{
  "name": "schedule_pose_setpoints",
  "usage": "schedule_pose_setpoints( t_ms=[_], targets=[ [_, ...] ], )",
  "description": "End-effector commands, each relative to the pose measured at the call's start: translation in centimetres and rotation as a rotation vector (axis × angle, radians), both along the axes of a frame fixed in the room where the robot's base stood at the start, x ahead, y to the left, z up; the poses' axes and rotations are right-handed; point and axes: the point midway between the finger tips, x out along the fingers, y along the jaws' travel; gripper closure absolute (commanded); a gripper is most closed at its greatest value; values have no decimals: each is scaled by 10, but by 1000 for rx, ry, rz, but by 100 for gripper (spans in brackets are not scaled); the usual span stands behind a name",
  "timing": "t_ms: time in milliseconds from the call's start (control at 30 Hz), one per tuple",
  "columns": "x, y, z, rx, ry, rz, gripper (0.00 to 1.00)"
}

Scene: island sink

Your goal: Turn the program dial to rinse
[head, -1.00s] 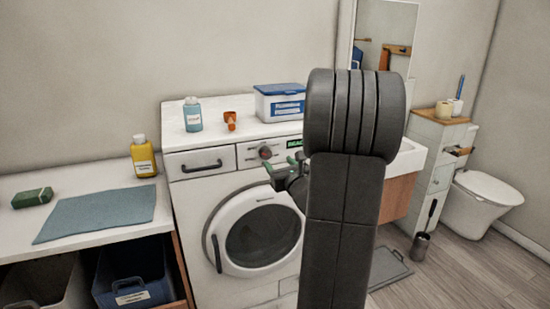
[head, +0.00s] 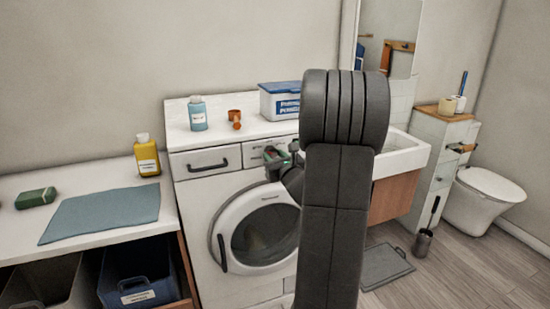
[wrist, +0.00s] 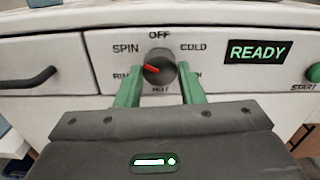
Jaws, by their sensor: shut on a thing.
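The program dial (wrist: 160,72) is a dark round knob with a red pointer on the washing machine's front panel. In the wrist view the pointer aims left and slightly up, between SPIN and the partly covered RIN label. OFF is at the top, COLD upper right, HOT below. My gripper (wrist: 160,70) has its green fingers on either side of the dial, shut on it. In the head view my gripper (head: 277,157) is at the panel of the washing machine (head: 205,205), and my arm covers the panel's right part.
A lit READY display (wrist: 257,53) and a green START button (wrist: 314,73) are right of the dial. A drawer handle (wrist: 28,79) is to the left. A blue bottle (head: 197,116), an orange cup (head: 235,115) and a white box (head: 278,103) stand on top.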

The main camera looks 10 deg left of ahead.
Motion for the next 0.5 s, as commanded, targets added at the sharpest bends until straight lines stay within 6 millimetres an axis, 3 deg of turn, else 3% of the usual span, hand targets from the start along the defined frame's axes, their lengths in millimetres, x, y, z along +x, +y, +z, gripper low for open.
schedule_pose_setpoints(
  t_ms=[500],
  targets=[
    [0,0,-7,-199,-141,-1,88]
  ],
)
